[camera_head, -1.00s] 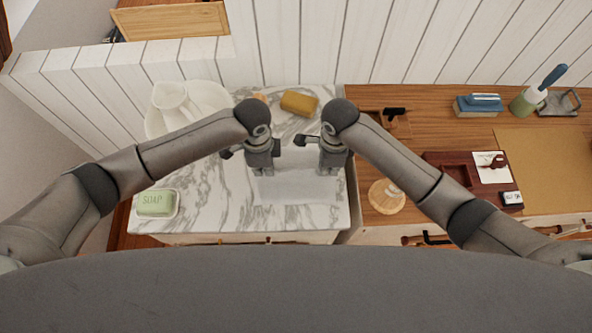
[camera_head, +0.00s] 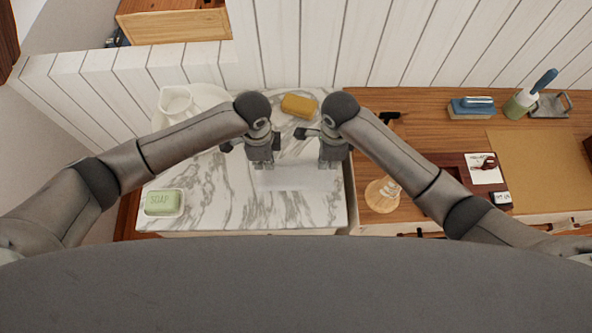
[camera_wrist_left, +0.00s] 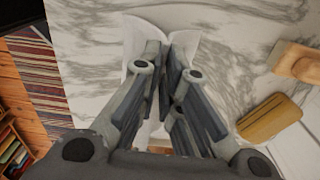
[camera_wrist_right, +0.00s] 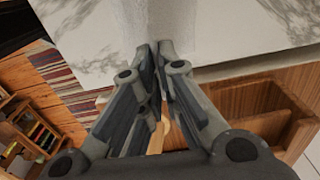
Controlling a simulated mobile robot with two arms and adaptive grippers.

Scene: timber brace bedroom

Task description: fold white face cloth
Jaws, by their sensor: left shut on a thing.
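The white face cloth (camera_head: 297,179) spans between my two grippers over the white marble counter top (camera_head: 215,190). It is pale against the marble, so its outline is hard to make out. My left gripper (camera_head: 262,166) is shut on the cloth's left side. In the left wrist view the cloth (camera_wrist_left: 137,38) bunches on both sides of the fingertips. My right gripper (camera_head: 331,163) has its fingers close together on the cloth's right side, near the counter's right edge. In the right wrist view a strip of cloth (camera_wrist_right: 161,16) runs away from its fingertips.
Green soap in a dish (camera_head: 163,203) lies at the counter's left. A white pitcher (camera_head: 177,102) stands in a basin behind my left arm. A yellow sponge-like block (camera_head: 299,105) lies behind the grippers. The wooden desk (camera_head: 430,125) at right holds a brush (camera_head: 471,107) and other items.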

